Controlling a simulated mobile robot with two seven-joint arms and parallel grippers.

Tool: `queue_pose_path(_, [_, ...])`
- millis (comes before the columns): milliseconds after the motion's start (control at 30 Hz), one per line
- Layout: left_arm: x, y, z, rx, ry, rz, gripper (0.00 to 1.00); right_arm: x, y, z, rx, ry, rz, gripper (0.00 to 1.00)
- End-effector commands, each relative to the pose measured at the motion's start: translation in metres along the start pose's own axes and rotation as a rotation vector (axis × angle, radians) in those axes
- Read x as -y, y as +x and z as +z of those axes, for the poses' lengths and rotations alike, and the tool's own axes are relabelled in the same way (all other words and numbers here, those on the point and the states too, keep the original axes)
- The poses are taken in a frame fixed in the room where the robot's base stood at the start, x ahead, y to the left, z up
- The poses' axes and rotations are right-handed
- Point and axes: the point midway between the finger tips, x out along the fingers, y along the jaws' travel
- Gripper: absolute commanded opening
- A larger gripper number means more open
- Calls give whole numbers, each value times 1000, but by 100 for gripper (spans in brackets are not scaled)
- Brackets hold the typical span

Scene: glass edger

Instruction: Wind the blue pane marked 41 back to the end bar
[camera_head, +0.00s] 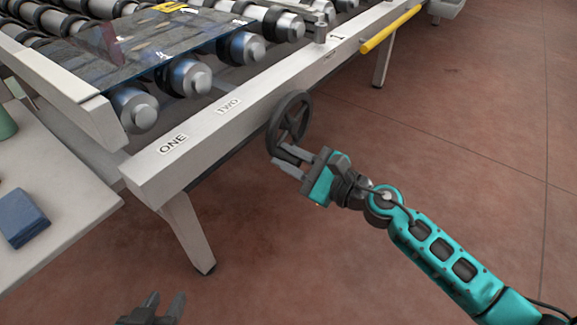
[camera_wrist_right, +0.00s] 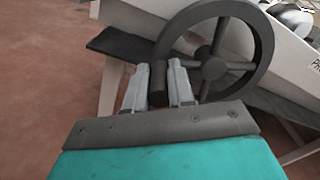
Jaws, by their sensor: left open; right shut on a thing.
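The bluish glass pane (camera_head: 150,48) lies flat on the rollers at the upper left in the head view. Its number is not readable from here. A pale raised bar (camera_head: 62,85) closes the near left end of the roller bed, beside the pane. A dark handwheel (camera_head: 289,122) sits on the front of the machine and also shows in the wrist view (camera_wrist_right: 262,45). My right gripper (camera_head: 282,160) is shut on the wheel's handle (camera_wrist_right: 158,84), at the wheel's lower edge. My left gripper (camera_head: 165,300) is open and empty at the bottom of the head view, above the floor.
The front rail (camera_head: 240,110) carries labels ONE and TWO left of the wheel. A yellow bar (camera_head: 390,29) sticks out farther along the rail. A pale table (camera_head: 70,235) at the left holds a blue block (camera_head: 22,217). The reddish floor at the right is clear.

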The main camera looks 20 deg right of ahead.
Motion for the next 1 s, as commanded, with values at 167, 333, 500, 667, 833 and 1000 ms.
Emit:
queue_pose_path(167, [1,10,15,1,0,-1,43,-3,0,-9,-1,-96,2,0])
queue_pose_path(333, [0,12,19,5,0,2,43,-3,0,-12,-2,-148,3,0])
queue_pose_path(500, [-1,13,18,8,-3,4,43,-3,0,-12,-2,-171,2,0])
queue_pose_path(667, [-2,12,14,2,-7,6,43,-2,0,-12,-2,-175,2,0])
queue_pose_path(833, [-3,12,12,-5,-9,7,43,-2,0,-12,-2,-174,2,0])
queue_pose_path(1000, [-3,12,12,-6,-9,7,43,-2,0,-12,-2,-174,2,33])
